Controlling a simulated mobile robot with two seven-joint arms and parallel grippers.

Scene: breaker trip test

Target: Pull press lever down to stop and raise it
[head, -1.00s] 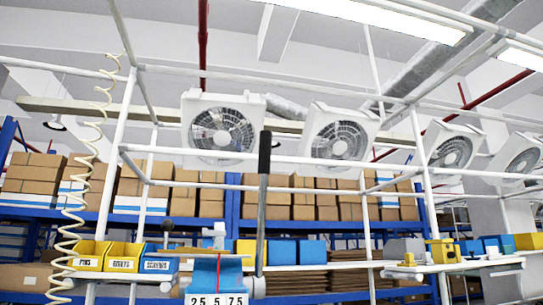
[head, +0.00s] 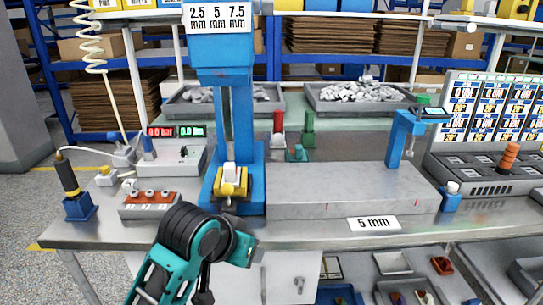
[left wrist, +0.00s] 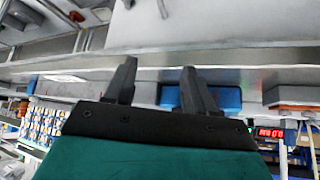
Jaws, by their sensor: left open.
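The press (head: 224,110) is a blue column on the bench with a white 2.5, 5 and 7.5 mm sign on its head. A yellow fixture with a white piece (head: 231,180) sits at its foot. The press lever is out of the head view at this moment. My left arm, teal and black, stands in front of the bench below the press. In the left wrist view my left gripper (left wrist: 157,82) is open, with nothing between its fingers. A blue part (left wrist: 215,97) lies behind the fingers; I cannot tell which. My right gripper is not in view.
A grey block (head: 340,190) with a 5 mm label takes up the bench right of the press. A red-display meter (head: 178,150), an orange switch box (head: 150,202) and a black-handled tool (head: 69,180) stand left. A panel (head: 490,130) stands far right.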

